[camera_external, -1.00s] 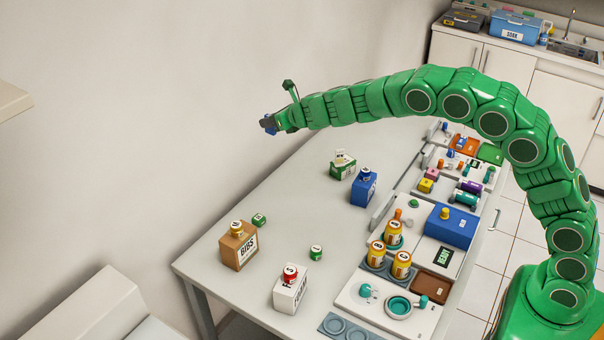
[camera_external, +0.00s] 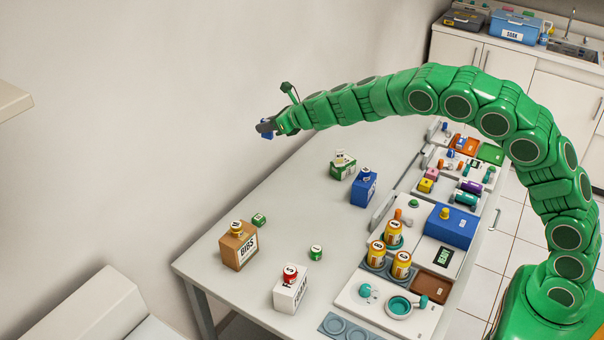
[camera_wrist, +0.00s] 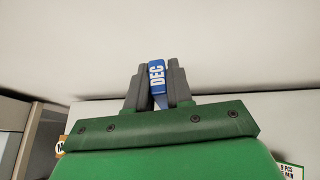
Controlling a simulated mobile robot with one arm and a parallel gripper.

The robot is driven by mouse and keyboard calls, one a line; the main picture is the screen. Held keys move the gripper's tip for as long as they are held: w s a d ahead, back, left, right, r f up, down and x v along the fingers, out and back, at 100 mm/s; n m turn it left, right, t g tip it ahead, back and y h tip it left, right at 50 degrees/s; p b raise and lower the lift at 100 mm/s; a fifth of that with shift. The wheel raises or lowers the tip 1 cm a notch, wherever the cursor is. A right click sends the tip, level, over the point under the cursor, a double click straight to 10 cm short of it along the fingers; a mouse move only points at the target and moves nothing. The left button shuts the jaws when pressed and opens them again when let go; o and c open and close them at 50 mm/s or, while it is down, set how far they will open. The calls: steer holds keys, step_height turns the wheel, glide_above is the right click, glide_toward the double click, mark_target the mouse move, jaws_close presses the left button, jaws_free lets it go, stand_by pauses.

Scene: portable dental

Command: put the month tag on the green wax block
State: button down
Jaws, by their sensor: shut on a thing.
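My gripper (camera_external: 265,127) is out at the end of the arm, raised above the far left side of the table, near the wall. In the wrist view my gripper (camera_wrist: 155,88) is shut on a blue month tag (camera_wrist: 157,76) with white letters reading DEC. The tag (camera_external: 267,135) shows only as a small blue patch in the external view. A small green block (camera_external: 259,220) with a pale mark sits on the table behind the brown box, well below my gripper. Another small green piece (camera_external: 316,253) stands nearer the front; I cannot tell for sure which is wax.
A brown box (camera_external: 239,250), a white box (camera_external: 290,292), a blue box (camera_external: 364,190) and a green-and-white box (camera_external: 342,171) stand on the table (camera_external: 290,205). Trays with jars and small parts line its right side. The table's middle is mostly clear.

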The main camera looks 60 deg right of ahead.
steer(key=shift+s+a+n+y, duration=0.25)
steer(key=shift+a+n+y, duration=0.1)
steer(key=shift+n+y, duration=0.2)
steer(key=s+a+f+n+g+y, duration=0.2)
steer(key=s+a+n+g+y, duration=0.3)
steer(key=s, duration=0.4)
steer(key=s+a+f+n+g+y, duration=0.1)
steer(key=s+a+n+g+y, duration=0.25)
steer(key=s+n, duration=0.4)
steer(key=m, duration=0.1)
glide_above(258, 217)
steer(key=shift+t+y, duration=0.4)
steer(key=shift+t, duration=0.05)
steer(key=shift+s+f, duration=0.1)
steer(key=shift+f, duration=8.95)
steer(key=shift+f, duration=0.1)
steer(key=c, duration=1)
jaws_free()
